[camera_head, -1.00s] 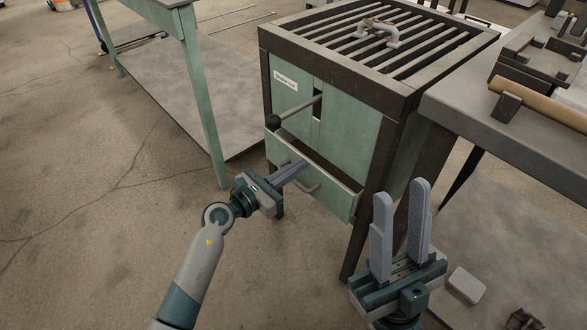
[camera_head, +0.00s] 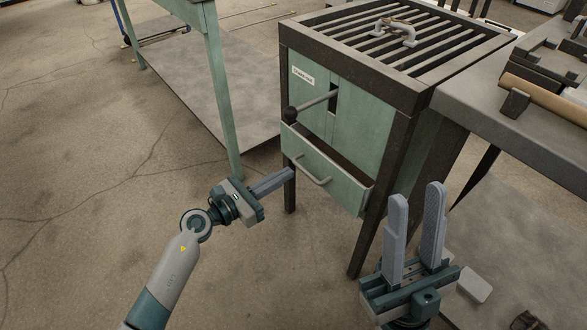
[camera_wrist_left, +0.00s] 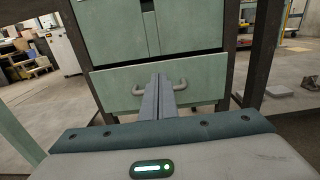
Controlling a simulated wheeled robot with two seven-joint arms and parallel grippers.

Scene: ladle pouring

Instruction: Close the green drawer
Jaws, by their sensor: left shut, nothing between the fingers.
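The green drawer (camera_head: 325,168) is the low drawer in the front of a dark-framed green cabinet (camera_head: 350,120). It stands partly pulled out, with a dark gap showing behind its front panel. A grey bar handle (camera_head: 312,172) is on the drawer front. My left gripper (camera_head: 291,173) is shut and empty, just left of the drawer front and apart from the handle in the head view. In the left wrist view, its shut fingers (camera_wrist_left: 158,98) point at the drawer front (camera_wrist_left: 205,77), between the handle's two ends. My right gripper (camera_head: 416,225) is open and empty, right of the drawer.
A lever with a black knob (camera_head: 291,113) sticks out above the drawer. A slatted grate (camera_head: 400,40) tops the cabinet. A grey workbench (camera_head: 500,110) stands at the right and a green table leg (camera_head: 222,100) at the left. The floor in front is clear.

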